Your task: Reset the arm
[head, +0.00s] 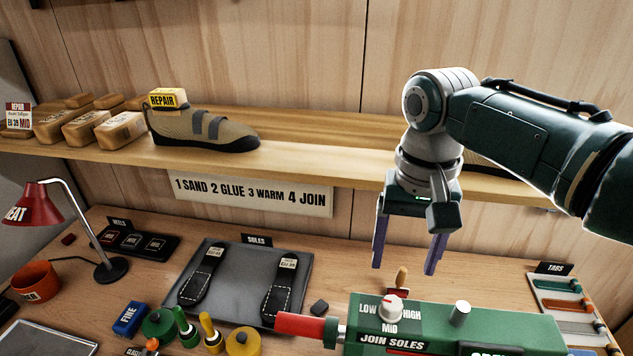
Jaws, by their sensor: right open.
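My right arm comes in from the right, and its gripper (404,266) points down with two purple fingers spread apart. Nothing is between the fingers. The gripper hangs in front of the shelf edge and above the workbench, behind the green JOIN SOLES machine (540,335). A small wooden-handled item (402,279) shows just below the fingers; I cannot tell how far below. My left gripper is not in view.
A shoe (205,130) with a yellow REPAIR tag and several tan shoe lasts (110,130) stand on the wooden shelf (300,155). Two soles lie on a grey mat (240,275). A red lamp (35,205) stands left. A tab rack (570,300) lies right.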

